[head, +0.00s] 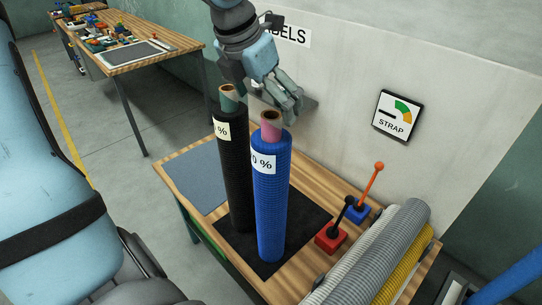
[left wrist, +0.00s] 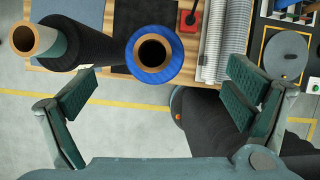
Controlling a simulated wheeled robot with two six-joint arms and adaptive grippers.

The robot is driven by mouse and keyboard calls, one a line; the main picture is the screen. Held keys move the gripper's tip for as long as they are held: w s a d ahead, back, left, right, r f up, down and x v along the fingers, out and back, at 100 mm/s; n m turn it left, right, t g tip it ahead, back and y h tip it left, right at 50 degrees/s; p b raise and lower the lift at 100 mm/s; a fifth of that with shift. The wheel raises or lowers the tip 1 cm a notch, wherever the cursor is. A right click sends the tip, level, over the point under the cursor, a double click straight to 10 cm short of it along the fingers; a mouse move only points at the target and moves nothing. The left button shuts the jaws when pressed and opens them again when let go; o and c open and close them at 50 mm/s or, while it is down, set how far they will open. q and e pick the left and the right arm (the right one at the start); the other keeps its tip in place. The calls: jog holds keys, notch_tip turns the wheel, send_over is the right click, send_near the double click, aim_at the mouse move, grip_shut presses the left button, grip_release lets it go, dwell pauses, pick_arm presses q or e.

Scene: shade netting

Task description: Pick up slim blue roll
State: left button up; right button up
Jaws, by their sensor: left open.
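The slim blue roll (head: 271,200) stands upright on a dark mat on the wooden table, with a pink core end on top and a white label. In the left wrist view the blue roll (left wrist: 172,72) shows end-on, its open core facing me, beyond and between the fingertips. My left gripper (head: 272,97) is open and empty, just above and behind the top of the roll in the head view. Its two green-padded fingers (left wrist: 166,88) are spread wide in the left wrist view. My right gripper is not in view.
A black roll (head: 236,165) with a green core stands close to the left of the blue one. Red (head: 330,237) and blue (head: 355,213) lever blocks and lying grey (head: 375,250) and yellow (head: 405,270) rolls are to the right. The wall (head: 340,110) is close behind.

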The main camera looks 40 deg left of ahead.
aim_at(275, 130)
pick_arm(q)
jog(key=x, duration=0.2)
jog(key=b+x, duration=0.1)
jog(key=x, duration=0.3)
jog(key=shift+w+a+r, duration=0.1)
jog(key=shift+w+a, duration=0.15)
jog(key=shift+a, duration=0.1)
jog(key=b+x, duration=0.3)
jog(key=shift+s+d+f+b, duration=0.15)
jog(key=shift+s+f+b, duration=0.15)
jog(key=shift+f, duration=0.1)
jog(key=shift+w+f, duration=0.15)
jog(key=shift+f, duration=0.15)
jog(key=shift+w+a, duration=0.25)
jog(key=shift+c, duration=1.3)
jog(key=shift+s+d+r, duration=0.1)
jog(key=shift+d, duration=0.05)
jog(key=c, duration=1.8)
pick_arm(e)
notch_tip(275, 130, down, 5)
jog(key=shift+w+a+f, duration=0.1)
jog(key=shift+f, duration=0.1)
pick_arm(q)
jog(key=shift+r+p, duration=0.1)
jog(key=shift+p, duration=0.2)
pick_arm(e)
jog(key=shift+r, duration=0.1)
